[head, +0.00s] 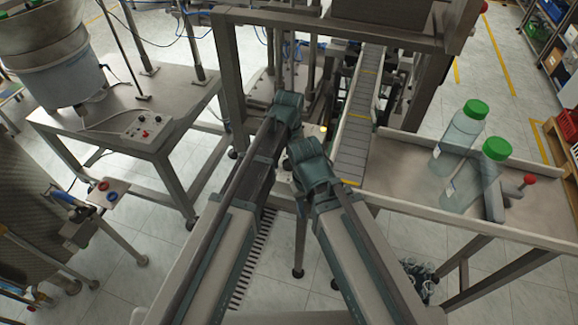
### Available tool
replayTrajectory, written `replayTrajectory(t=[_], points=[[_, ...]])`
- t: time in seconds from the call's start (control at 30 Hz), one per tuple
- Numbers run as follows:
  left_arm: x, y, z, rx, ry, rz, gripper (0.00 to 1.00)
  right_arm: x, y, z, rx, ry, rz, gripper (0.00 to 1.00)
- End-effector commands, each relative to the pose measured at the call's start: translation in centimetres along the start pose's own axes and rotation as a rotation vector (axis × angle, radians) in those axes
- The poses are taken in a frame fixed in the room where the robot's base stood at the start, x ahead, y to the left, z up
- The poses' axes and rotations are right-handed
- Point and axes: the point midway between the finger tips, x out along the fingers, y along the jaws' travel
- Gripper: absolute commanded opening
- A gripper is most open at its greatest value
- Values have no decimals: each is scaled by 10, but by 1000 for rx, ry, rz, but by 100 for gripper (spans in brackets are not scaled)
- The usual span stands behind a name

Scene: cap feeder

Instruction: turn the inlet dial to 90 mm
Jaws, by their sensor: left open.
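I cannot make out an inlet dial or a millimetre scale for certain; my arms cover part of the feeder machine's middle. The conveyor (354,135) runs away from me at the centre, right of my arms. My left gripper (288,92) is at the far end of my left arm, in front of the machine frame and left of the conveyor. It is open, and I see nothing held in it. My right arm ends nearer to me, beside the conveyor's near end. Its wrist hides the right gripper's jaws.
A tray table (400,184) at right holds two clear bottles with green caps (462,126) (480,175) and a red-knobbed lever (527,181). At left stand a bowl hopper (55,62), a control box (146,132) and a small red-and-blue button box (108,192). The machine frame (231,85) rises ahead.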

Motion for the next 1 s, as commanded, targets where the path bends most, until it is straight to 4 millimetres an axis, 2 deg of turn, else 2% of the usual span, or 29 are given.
replayTrajectory(t=[0.27,0.37,0.73,0.77,1.0], points=[[2,0,0,0,0,0,84,2,0,0,0,0,0,50],[2,0,0,0,0,0,69,2,0,0,0,0,0,50],[2,0,0,0,0,0,3,2,0,0,0,0,0,50],[2,0,0,0,0,0,0,2,0,0,0,0,0,50],[2,0,0,26,0,0,0,2,0,0,0,0,0,50]])
